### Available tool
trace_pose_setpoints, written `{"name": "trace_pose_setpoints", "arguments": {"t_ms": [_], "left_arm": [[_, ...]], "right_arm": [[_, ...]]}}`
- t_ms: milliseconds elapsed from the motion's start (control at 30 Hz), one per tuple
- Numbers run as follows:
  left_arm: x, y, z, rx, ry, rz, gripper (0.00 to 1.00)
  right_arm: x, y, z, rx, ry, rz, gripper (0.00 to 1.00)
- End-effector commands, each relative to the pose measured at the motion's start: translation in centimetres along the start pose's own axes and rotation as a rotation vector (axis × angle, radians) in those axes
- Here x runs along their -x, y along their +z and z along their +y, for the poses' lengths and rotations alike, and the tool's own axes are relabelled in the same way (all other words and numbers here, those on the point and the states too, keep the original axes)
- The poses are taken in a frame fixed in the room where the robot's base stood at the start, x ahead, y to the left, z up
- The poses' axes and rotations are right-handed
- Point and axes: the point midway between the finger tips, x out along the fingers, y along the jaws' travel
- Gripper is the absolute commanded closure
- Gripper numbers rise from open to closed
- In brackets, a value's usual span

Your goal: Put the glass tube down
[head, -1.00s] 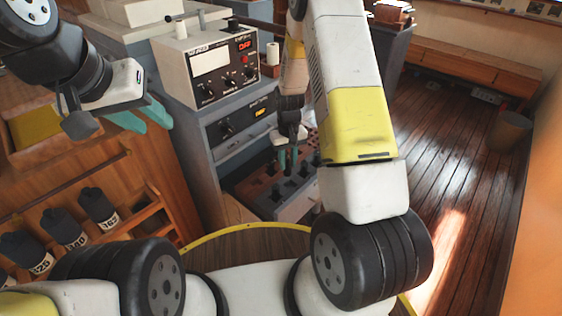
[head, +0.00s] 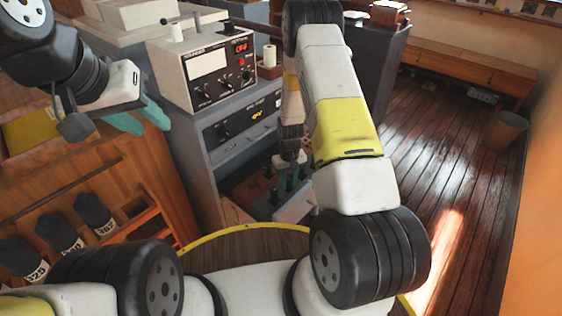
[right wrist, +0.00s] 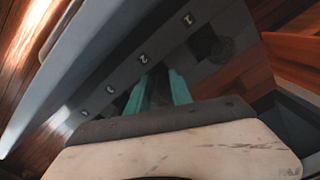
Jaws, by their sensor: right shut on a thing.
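My right gripper (head: 289,180) is low over the slotted rack (head: 247,195) in front of the grey console, partly hidden by my own arm in the head view. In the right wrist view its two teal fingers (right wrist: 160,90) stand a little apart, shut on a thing. The glass tube cannot be made out clearly; only a dim, see-through patch shows between the fingers. The rack's numbered grey strip (right wrist: 113,82) runs beyond the fingers. I cannot tell whether the held thing touches the rack. My left gripper (head: 140,118) hangs at the left, teal fingers apart and empty.
A white instrument box (head: 205,68) with a red display stands on the grey console (head: 205,140). A bin (head: 507,130) stands at the right. The wooden floor (head: 450,165) there is clear.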

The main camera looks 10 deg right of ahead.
Motion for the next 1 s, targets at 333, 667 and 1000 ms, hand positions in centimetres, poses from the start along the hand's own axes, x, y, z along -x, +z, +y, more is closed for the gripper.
{"name": "trace_pose_setpoints", "arguments": {"t_ms": [333,667,1000], "left_arm": [[0.0,0.0,0.0,0.0,0.0,0.0,0.64],[0.0,0.0,0.0,0.0,0.0,0.0,0.64],[0.0,0.0,0.0,0.0,0.0,0.0,0.64]], "right_arm": [[-0.2,0.0,0.0,0.0,0.0,0.0,0.52],[0.0,0.0,0.0,0.0,0.0,0.001,0.52],[5.9,-0.2,0.1,0.0,0.001,0.006,0.52]]}}
